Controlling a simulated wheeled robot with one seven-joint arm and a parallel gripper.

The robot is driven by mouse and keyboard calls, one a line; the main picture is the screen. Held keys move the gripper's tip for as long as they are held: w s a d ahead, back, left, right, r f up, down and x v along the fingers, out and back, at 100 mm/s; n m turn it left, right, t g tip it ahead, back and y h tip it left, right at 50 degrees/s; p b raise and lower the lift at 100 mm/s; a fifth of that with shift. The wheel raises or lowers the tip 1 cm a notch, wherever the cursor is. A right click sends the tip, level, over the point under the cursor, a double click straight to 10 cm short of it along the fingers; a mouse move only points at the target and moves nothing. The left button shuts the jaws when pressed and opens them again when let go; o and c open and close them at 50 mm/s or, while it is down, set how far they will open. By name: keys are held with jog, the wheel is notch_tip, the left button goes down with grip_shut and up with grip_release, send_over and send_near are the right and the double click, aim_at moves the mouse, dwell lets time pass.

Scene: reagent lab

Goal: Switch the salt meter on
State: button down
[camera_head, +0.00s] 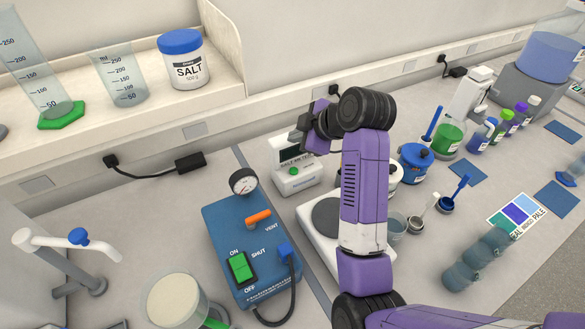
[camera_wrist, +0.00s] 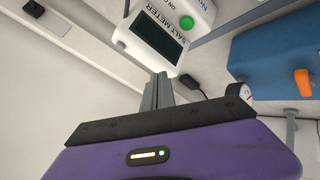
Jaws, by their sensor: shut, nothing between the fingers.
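The salt meter (camera_head: 296,181) is a small white box with a dark display and a green button (camera_head: 293,171), standing at the back of the bench. In the wrist view the salt meter (camera_wrist: 150,52) is at the top, upside down, with its display (camera_wrist: 159,37) dark and its green button (camera_wrist: 187,22) unobstructed. My gripper (camera_wrist: 162,78) is shut and empty, with its fingertips overlapping the meter's edge in that view, off the button; I cannot tell whether they touch. In the head view my purple hand (camera_head: 318,125) is at the meter's upper right and hides part of it.
A blue pump box (camera_head: 225,230) with gauge, orange valve and green switch stands left of the meter. A balance (camera_head: 318,235) is in front. Jars (camera_head: 415,162) and small cups stand right of my arm. A shelf with a salt jar (camera_head: 186,65) is behind.

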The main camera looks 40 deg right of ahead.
jog(key=shift+f, duration=0.9)
jog(key=b, duration=0.5)
send_over(294, 171)
jog(key=f, duration=0.5)
jog(key=shift+s+d+f, duration=0.1)
jog(key=shift+s+f, duration=0.1)
jog(key=shift+s, duration=0.15)
jog(key=shift+f, duration=0.8)
jog(key=shift+f, duration=0.15)
jog(key=shift+f, duration=0.25)
jog(key=shift+f, duration=0.45)
dwell(0.4)
jog(key=shift+r+p, duration=0.75)
jog(key=shift+r, duration=0.15)
